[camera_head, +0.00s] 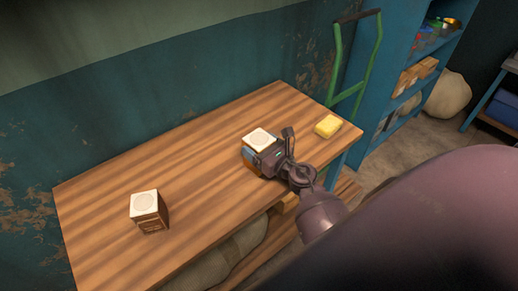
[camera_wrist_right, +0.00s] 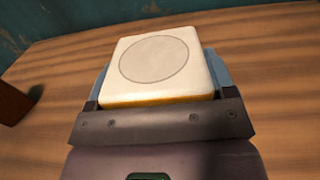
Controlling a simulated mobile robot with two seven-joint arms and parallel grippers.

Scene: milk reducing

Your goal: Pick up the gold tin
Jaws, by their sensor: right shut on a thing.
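My left gripper is not in view.
A brown box with a white top (camera_head: 147,207) stands at the table's left. A yellow sponge-like block (camera_head: 327,126) lies near the right end. The wooden table (camera_head: 200,170) is bare between them. A green hand truck (camera_head: 340,75) and blue shelf (camera_head: 385,75) stand beyond the right end.

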